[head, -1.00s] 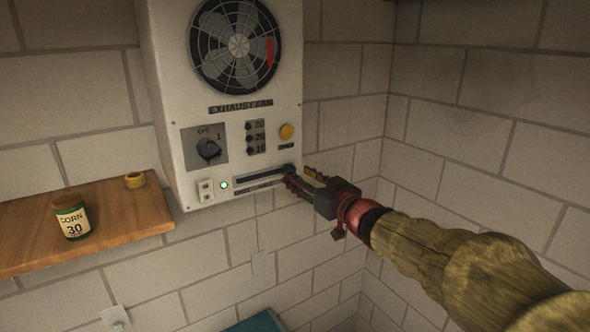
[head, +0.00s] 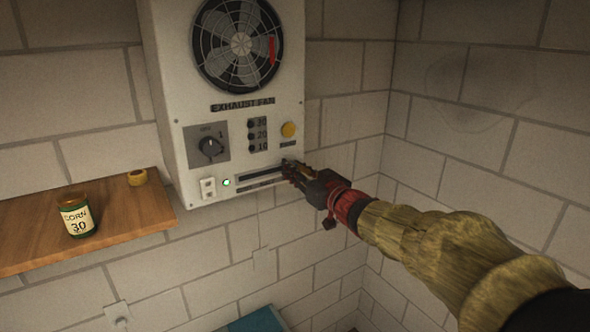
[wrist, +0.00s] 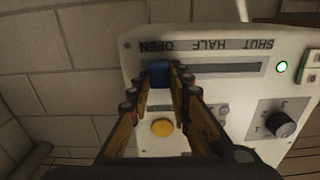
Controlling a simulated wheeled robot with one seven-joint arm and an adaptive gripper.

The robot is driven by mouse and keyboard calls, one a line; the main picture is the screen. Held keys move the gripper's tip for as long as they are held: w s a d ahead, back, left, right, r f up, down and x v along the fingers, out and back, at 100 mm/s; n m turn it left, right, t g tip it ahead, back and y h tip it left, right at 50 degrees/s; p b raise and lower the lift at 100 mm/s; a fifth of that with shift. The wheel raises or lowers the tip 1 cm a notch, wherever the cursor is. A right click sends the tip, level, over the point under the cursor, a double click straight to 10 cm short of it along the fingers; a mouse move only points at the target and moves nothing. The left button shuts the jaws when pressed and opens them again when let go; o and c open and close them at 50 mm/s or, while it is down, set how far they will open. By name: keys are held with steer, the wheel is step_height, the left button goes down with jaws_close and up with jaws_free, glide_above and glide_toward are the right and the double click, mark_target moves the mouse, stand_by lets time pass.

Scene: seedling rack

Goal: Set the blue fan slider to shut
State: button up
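The blue fan slider (wrist: 158,72) sits at the OPEN end of its dark slot (wrist: 218,69) in the wrist view, where the labels SHUT, HALF and OPEN appear upside down. In the head view the slot (head: 258,174) runs along the bottom of the white exhaust fan box (head: 226,101); OPEN is its right end. My gripper (wrist: 163,75) has one fingertip on each side of the slider, with the fingers apart. Whether either finger touches it is not clear. In the head view my gripper (head: 290,171) covers most of the slider.
The box also carries a dark knob (head: 210,147), a yellow button (head: 289,130) and a lit green lamp (head: 226,183). A wooden shelf (head: 120,217) with a corn jar (head: 77,216) stands left. Brick walls meet at right.

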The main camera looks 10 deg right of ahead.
mark_target(242, 175)
jaws_close()
stand_by(0.3)
steer(key=s+a+b, duration=0.1)
steer(key=a+b, duration=0.1)
steer(key=a, duration=0.2)
steer(key=s+a+b, duration=0.1)
steer(key=a+b, duration=0.2)
steer(key=a, duration=0.1)
steer(key=s+a+b, duration=0.2)
steer(key=a, duration=0.2)
steer(key=shift+s+a+b, duration=0.1)
steer(key=shift+a+b, duration=0.2)
steer(key=shift+b, duration=0.1)
steer(key=shift+r, duration=0.1)
steer(key=shift+o, duration=0.6)
jaws_free()
steer(key=o, duration=0.4)
steer(key=shift+a, duration=0.15)
steer(key=shift+o, duration=0.4)
